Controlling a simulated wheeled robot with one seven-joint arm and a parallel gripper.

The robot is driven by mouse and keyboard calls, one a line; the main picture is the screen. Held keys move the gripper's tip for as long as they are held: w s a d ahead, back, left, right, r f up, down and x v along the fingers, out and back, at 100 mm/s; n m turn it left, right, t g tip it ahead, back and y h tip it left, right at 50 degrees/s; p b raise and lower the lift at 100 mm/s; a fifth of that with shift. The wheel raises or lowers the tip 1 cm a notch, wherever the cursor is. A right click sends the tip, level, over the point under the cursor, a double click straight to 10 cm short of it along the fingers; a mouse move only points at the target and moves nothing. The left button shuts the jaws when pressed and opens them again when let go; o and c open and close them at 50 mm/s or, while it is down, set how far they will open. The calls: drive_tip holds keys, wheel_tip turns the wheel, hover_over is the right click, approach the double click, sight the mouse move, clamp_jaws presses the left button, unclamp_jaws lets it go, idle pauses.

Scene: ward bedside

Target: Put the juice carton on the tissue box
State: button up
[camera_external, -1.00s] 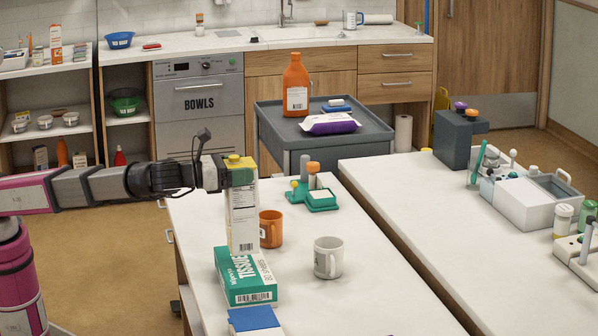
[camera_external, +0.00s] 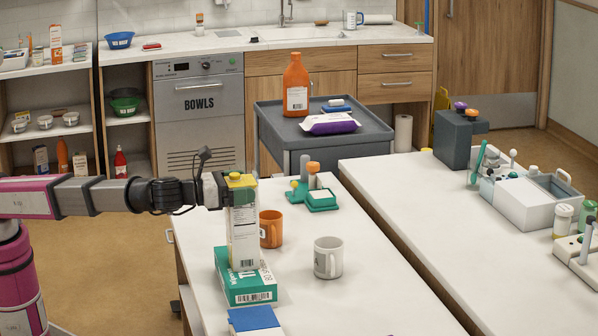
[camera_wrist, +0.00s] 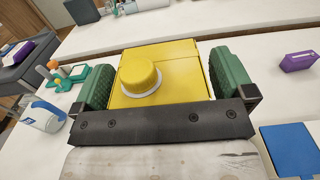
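The juice carton (camera_external: 244,240) is tall and white with a yellow top and a yellow cap. My gripper (camera_external: 241,187) is shut on its upper part from the left. In the wrist view the yellow top of the carton (camera_wrist: 165,75) sits between the two green finger pads of my gripper (camera_wrist: 160,82). The tissue box (camera_external: 246,289) is green and white and lies flat on the table. The carton stands upright over the far part of the box, and its lower end appears to meet the box top. I cannot tell whether it rests there. The wrist view hides the tissue box.
An orange mug (camera_external: 270,229) stands close behind the carton, and a white mug (camera_external: 328,257) stands to the right. A blue-topped box (camera_external: 254,319) lies in front of the tissue box. A green holder (camera_external: 321,200) is farther back. The white table (camera_external: 370,285) is clear at right.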

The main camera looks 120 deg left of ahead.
drive_tip(key=shift+s+d+r, duration=0.1)
drive_tip(key=shift+s+d, duration=0.05)
drive_tip(key=shift+s, duration=0.05)
drive_tip(key=v, duration=1.1)
drive_tip(key=shift+s+d, duration=0.15)
drive_tip(key=shift+d, duration=0.05)
drive_tip(key=s+d+f+n+g+h, duration=0.15)
drive_tip(key=f+n, duration=0.25)
drive_tip(key=f, duration=0.7)
drive_tip(key=s+d+f+n+g+h, duration=0.1)
drive_tip(key=d+f+n+h, duration=0.25)
drive_tip(key=f, duration=0.65)
drive_tip(key=s+d+f+n+g+h, duration=0.15)
drive_tip(key=f+n, duration=0.35)
drive_tip(key=f, duration=0.6)
drive_tip(key=s+a+f+n+g+h, duration=0.1)
drive_tip(key=s+f+n+g+h, duration=0.5)
drive_tip(key=s+f+n, duration=0.8)
drive_tip(key=s+f+g, duration=0.2)
drive_tip(key=s+f, duration=0.4)
drive_tip(key=s, duration=0.1)
drive_tip(key=shift+g, duration=0.3)
